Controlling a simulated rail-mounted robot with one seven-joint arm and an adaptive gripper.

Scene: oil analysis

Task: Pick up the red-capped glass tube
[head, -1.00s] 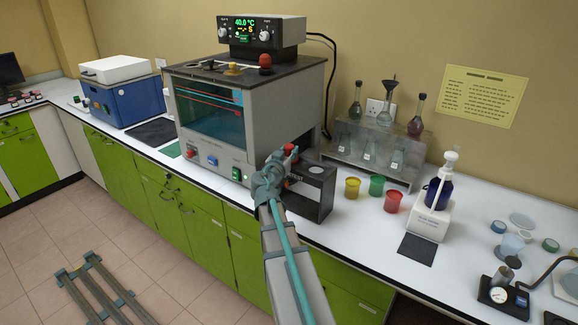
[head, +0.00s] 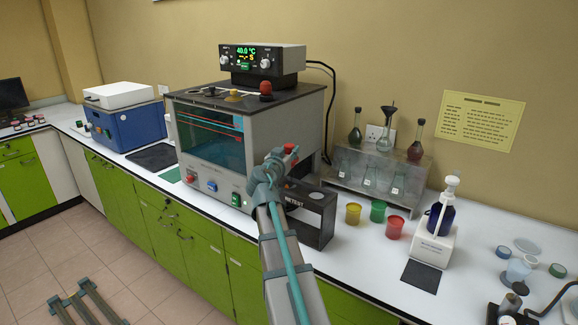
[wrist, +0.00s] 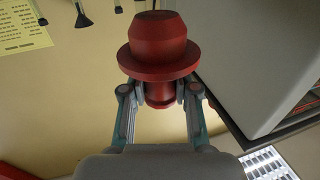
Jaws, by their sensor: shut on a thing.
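The red-capped glass tube shows mainly as its red cap (head: 291,149) in the head view, up beside the right side of the glass-fronted bath. In the wrist view the red cap (wrist: 158,45) has a wide flange, and its narrower lower part sits between the fingers. My gripper (wrist: 160,92) is shut on this lower part. In the head view my gripper (head: 281,160) is above the black stand. The glass part of the tube is hidden behind my gripper and arm.
The black stand (head: 320,228) has a round opening in its top. The bath (head: 250,165) is left of my gripper. Yellow (head: 353,214), green and red cups stand to the right, before a rack of flasks (head: 350,182). A white pump-bottle holder (head: 432,248) stands farther right.

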